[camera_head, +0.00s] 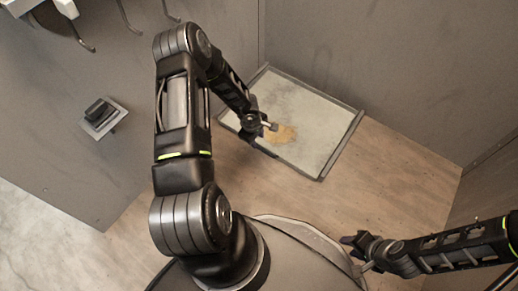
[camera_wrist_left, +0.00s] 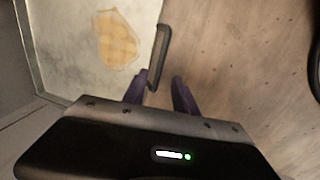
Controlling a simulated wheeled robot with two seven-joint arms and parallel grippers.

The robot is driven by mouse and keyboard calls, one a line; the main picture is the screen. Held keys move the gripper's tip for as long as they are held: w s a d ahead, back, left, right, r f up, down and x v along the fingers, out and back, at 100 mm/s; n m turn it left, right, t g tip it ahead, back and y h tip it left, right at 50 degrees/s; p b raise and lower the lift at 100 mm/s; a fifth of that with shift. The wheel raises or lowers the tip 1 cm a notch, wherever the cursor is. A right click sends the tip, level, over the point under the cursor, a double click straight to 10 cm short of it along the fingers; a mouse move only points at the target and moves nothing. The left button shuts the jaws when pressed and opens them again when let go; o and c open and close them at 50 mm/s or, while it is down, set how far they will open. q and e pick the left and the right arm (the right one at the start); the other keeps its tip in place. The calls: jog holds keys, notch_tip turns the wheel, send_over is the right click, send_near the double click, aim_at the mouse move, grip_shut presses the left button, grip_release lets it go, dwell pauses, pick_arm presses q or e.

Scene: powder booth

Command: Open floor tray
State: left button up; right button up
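The floor tray (camera_head: 322,125) is a pale, shallow tray with a dark rim, lying on the floor by the back wall. A patch of tan powder (camera_head: 284,134) lies on it. In the left wrist view, the tray (camera_wrist_left: 70,50) is at the upper left and a dark bar-shaped handle (camera_wrist_left: 161,45) stands at its edge. My left gripper (camera_head: 268,127) is over the tray's near left edge. In the wrist view its fingers (camera_wrist_left: 162,80) are apart, with the handle's near end seen between them; contact is unclear. My right gripper (camera_head: 358,252) is away at the lower right; its finger gap is unclear.
Grey booth walls (camera_head: 350,50) stand behind and beside the tray. A small dark box on a plate (camera_head: 100,115) is on the left panel. Dark hooks (camera_head: 80,38) hang at the upper left. The wooden floor (camera_head: 400,180) right of the tray is clear.

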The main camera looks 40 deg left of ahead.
aim_at(260, 148)
pick_arm(q)
jog(key=f+b, duration=0.1)
jog(key=f, duration=0.1)
jog(key=w+f+b, duration=0.1)
jog(key=f+b, duration=0.1)
jog(key=f, duration=0.1)
jog(key=f+b, duration=0.1)
jog(key=f, duration=0.1)
jog(key=shift+w+f, duration=0.25)
jog(key=shift+f, duration=0.1)
jog(key=shift+c, duration=0.2)
grip_shut()
dwell(1.1)
